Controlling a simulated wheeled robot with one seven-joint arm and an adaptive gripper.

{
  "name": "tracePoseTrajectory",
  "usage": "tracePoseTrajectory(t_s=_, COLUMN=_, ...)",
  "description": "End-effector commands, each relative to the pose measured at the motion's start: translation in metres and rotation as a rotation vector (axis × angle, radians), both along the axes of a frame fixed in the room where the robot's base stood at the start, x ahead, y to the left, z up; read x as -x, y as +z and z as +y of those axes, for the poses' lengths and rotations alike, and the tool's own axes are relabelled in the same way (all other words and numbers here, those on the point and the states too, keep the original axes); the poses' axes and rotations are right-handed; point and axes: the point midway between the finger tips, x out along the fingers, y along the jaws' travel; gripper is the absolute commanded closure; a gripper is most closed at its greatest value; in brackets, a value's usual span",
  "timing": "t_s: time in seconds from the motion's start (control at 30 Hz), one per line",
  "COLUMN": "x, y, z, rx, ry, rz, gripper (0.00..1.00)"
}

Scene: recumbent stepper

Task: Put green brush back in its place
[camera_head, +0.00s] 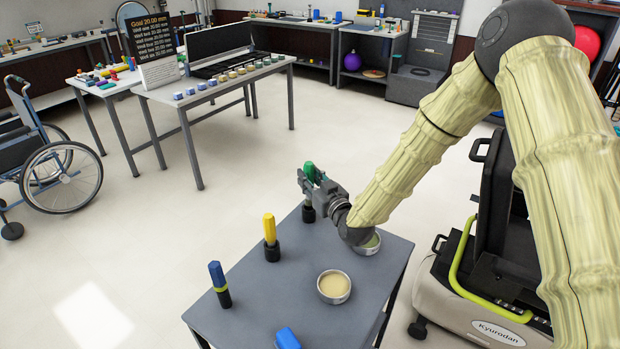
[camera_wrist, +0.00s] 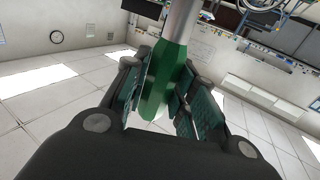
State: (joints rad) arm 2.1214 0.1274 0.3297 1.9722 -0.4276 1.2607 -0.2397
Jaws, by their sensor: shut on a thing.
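My gripper (camera_head: 316,182) is at the far edge of the small grey table (camera_head: 285,290), shut on the green brush (camera_head: 309,171). In the wrist view the green handle (camera_wrist: 160,85) sits between the two finger pads of my gripper (camera_wrist: 165,100), with a pale grey shaft beyond it. A black holder-like piece (camera_head: 308,213) shows just below the gripper; I cannot tell whether the brush is in it. A yellow brush (camera_head: 270,232) and a blue brush (camera_head: 218,276) stand upright with black lower parts on the same table.
A bowl with beige contents (camera_head: 334,287) stands on the table; a second bowl (camera_head: 368,245) is partly behind my arm. A blue object (camera_head: 287,338) is cut off at the bottom. A black and grey machine (camera_head: 490,260) stands right. A wheelchair (camera_head: 50,165) stands left.

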Motion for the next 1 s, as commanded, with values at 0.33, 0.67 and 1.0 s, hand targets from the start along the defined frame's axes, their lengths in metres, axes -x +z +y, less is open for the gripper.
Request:
tracePoseTrajectory(t_s=0.33, x=0.000, y=-0.012, z=0.000, rx=0.000, ry=0.000, rz=0.000, gripper=0.97)
tracePoseTrajectory(t_s=0.67, x=0.000, y=-0.021, z=0.000, rx=0.000, ry=0.000, rz=0.000, gripper=0.97)
tracePoseTrajectory(t_s=1.0, x=0.000, y=-0.032, z=0.000, rx=0.000, ry=0.000, rz=0.000, gripper=0.97)
